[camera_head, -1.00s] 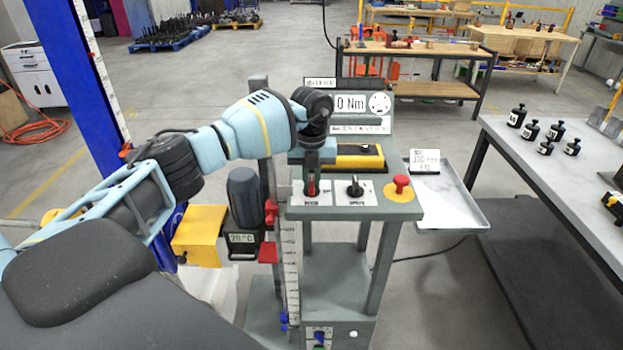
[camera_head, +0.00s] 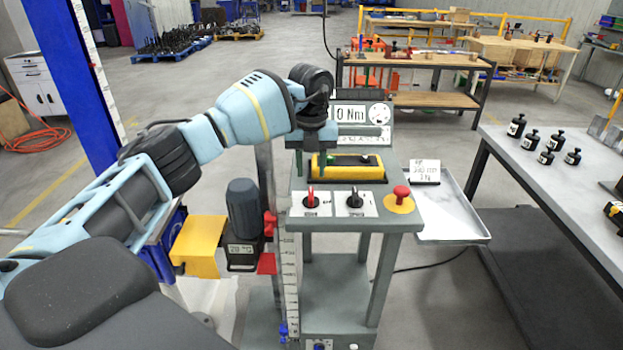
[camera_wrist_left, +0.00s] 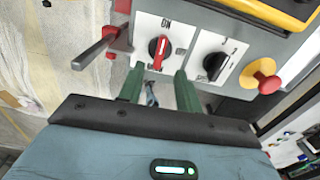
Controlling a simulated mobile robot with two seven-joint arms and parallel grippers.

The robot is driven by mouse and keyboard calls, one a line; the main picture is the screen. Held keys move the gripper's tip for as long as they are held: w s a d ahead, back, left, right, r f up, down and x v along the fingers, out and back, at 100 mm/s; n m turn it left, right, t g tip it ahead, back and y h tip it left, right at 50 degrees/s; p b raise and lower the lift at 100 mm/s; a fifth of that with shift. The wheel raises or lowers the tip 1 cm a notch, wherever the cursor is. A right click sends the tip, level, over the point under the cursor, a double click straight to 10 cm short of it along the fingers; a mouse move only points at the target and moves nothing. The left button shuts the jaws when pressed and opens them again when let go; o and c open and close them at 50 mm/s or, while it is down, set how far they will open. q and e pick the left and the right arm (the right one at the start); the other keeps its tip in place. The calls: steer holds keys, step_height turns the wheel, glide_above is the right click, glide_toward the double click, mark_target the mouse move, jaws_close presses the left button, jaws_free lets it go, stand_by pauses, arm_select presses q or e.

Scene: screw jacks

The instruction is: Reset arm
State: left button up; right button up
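The grey screw-jack station carries a control panel (camera_head: 332,204) with a red rotary switch (camera_head: 311,197), a black rotary switch (camera_head: 355,195) and a red push button (camera_head: 402,192) on a yellow base. My left gripper (camera_head: 312,166) is open and empty just behind the red switch, apart from it. In the left wrist view the two green fingers (camera_wrist_left: 158,90) are spread, with the red switch (camera_wrist_left: 158,50) just beyond their tips, near an "ON" mark. The black switch (camera_wrist_left: 214,64) and red button (camera_wrist_left: 266,80) are to its right. My right gripper is not in view.
A display (camera_head: 362,114) reading 0 Nm stands behind a yellow-and-black unit (camera_head: 347,167). A motor (camera_head: 244,205) and a ruler (camera_head: 291,270) are at the station's left. A metal tray (camera_head: 445,215) is at right, then a table with several black weights (camera_head: 530,140).

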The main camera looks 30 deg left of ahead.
arm_select(q)
steer(key=shift+r, duration=0.4)
